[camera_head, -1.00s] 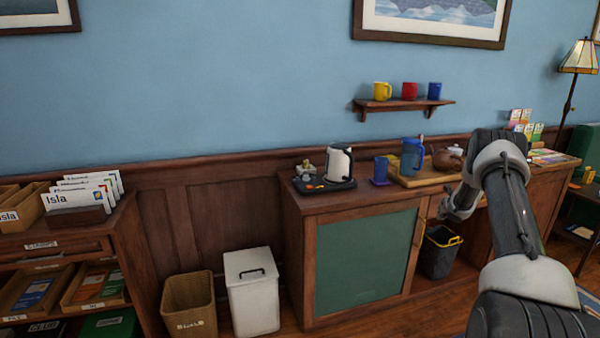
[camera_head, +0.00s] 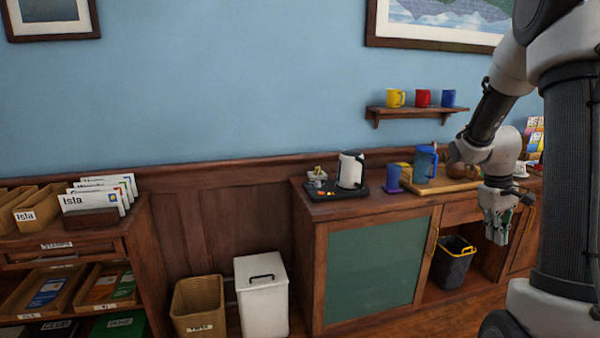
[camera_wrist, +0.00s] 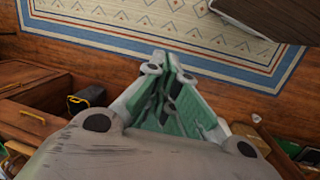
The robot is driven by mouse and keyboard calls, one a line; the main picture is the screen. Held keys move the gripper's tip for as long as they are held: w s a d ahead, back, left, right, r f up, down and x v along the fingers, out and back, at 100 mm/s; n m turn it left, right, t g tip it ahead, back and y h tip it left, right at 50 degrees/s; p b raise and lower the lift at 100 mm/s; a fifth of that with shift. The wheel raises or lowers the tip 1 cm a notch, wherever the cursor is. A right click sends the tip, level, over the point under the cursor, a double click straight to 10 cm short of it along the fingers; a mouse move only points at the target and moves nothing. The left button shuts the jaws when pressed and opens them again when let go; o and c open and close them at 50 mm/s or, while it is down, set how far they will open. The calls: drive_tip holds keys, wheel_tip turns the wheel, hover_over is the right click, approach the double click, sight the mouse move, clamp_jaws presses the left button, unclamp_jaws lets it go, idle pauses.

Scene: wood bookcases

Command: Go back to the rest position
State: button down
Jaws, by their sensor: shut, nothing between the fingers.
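My gripper (camera_head: 497,232) hangs pointing down in front of the wooden cabinet (camera_head: 318,262), at the right of the head view. It is shut and empty. In the wrist view its green-padded fingers (camera_wrist: 166,98) meet above the wooden floor. My arm is folded, with its upper links raised at the right edge of the head view. The arm hides part of the cabinet's right side and part of the brown teapot.
On the cabinet stand a kettle (camera_head: 350,171), a blue pitcher (camera_head: 425,164) and a blue cup (camera_head: 393,179). A black bin (camera_head: 454,262) sits in the open bay. A patterned rug (camera_wrist: 115,27) lies on the floor. A white bin (camera_head: 262,300) stands left of the cabinet.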

drive_tip(key=s+a+r+t+y, duration=0.1)
drive_tip(key=s+a+r+t, duration=0.1)
drive_tip(key=s+a+r, duration=0.5)
drive_tip(key=s+a+r+m+t+y, duration=0.1)
drive_tip(key=s+a+r+t, duration=0.2)
drive_tip(key=s+a+r, duration=0.5)
drive_tip(key=s+a, duration=0.4)
drive_tip(key=shift+a+r, duration=0.25)
drive_tip(key=shift+a, duration=0.15)
